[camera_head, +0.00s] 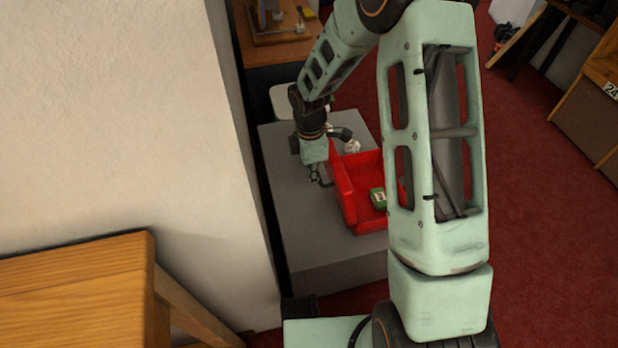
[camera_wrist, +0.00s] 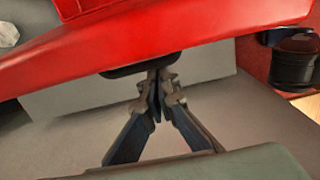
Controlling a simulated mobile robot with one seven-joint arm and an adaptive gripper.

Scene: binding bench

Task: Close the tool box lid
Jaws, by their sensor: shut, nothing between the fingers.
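The red tool box (camera_head: 368,172) sits open on a grey bench, its lid (camera_head: 343,190) standing raised on the left side. A green item (camera_head: 377,197) lies inside the box. My gripper (camera_head: 315,176) is on the outer, left side of the lid, near its black handle. In the wrist view my gripper (camera_wrist: 158,82) has its fingers together and empty, with the tips close to the black handle (camera_wrist: 140,65) under the red panel (camera_wrist: 160,38). I cannot tell whether they touch. My arm hides the right part of the box in the head view.
The grey bench top (camera_head: 310,235) is bare to the left and front of the box. A crumpled whitish thing (camera_head: 351,146) lies behind the box. A white wall (camera_head: 120,130) rises close on the left, and a wooden table (camera_head: 80,290) stands at the front left.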

